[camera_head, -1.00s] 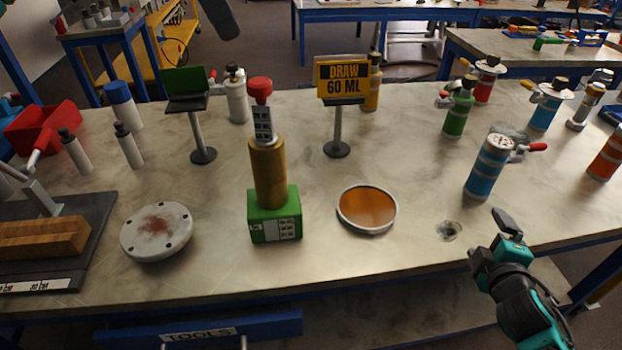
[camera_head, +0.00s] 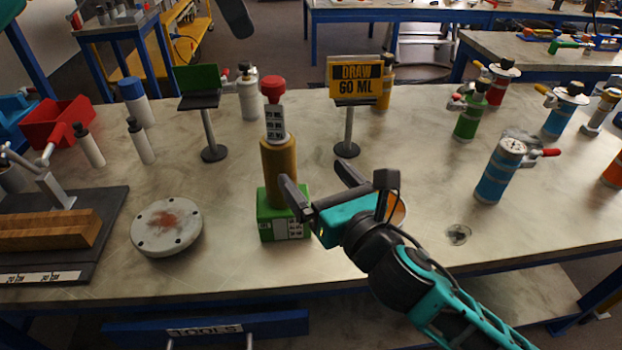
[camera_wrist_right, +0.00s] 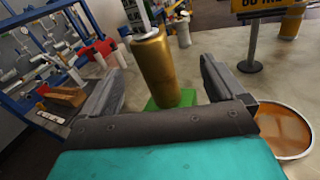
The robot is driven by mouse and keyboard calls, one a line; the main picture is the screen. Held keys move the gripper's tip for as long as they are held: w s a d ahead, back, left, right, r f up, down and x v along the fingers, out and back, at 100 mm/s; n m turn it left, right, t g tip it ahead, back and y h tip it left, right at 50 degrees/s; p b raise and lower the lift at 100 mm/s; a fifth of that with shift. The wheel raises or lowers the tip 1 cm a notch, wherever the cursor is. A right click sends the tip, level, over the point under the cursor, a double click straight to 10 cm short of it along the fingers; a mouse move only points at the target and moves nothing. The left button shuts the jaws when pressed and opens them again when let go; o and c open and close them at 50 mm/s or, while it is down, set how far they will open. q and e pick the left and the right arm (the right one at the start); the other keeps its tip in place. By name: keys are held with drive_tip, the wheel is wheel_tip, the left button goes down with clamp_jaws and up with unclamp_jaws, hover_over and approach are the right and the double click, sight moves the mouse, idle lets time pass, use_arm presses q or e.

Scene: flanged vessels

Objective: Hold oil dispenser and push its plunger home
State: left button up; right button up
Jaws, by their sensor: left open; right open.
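The oil dispenser is a gold cylinder (camera_head: 278,165) standing upright on a green block (camera_head: 270,215). A pale marked plunger stem (camera_head: 274,121) rises from its top and ends in a red knob (camera_head: 272,88). In the right wrist view the gold cylinder (camera_wrist_right: 156,72) shows ahead, in the gap between the fingers; the knob is out of that view. My right gripper (camera_head: 319,182) is open and empty, just right of and in front of the cylinder, with one finger overlapping the green block in the picture.
A yellow "DRAW 60 ML" sign (camera_head: 356,82) stands behind right. An amber-topped disc (camera_wrist_right: 288,130) lies right of the block, mostly hidden by my right arm in the head view. A round flange (camera_head: 167,228) lies at left. Blue and green canisters stand at right.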

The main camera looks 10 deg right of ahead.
sight(274, 139)
drive_tip(key=shift+n+y, duration=0.3)
drive_tip(key=shift+n, duration=0.5)
drive_tip(key=x, duration=0.4)
drive_tip(key=a+x, duration=0.1)
drive_tip(key=x, duration=0.8)
drive_tip(key=shift+s+a+r, duration=0.15)
drive_tip(key=shift+s+r, duration=0.05)
drive_tip(key=shift+s, duration=0.1)
drive_tip(key=c, duration=1.3)
drive_tip(key=shift+c, duration=0.2)
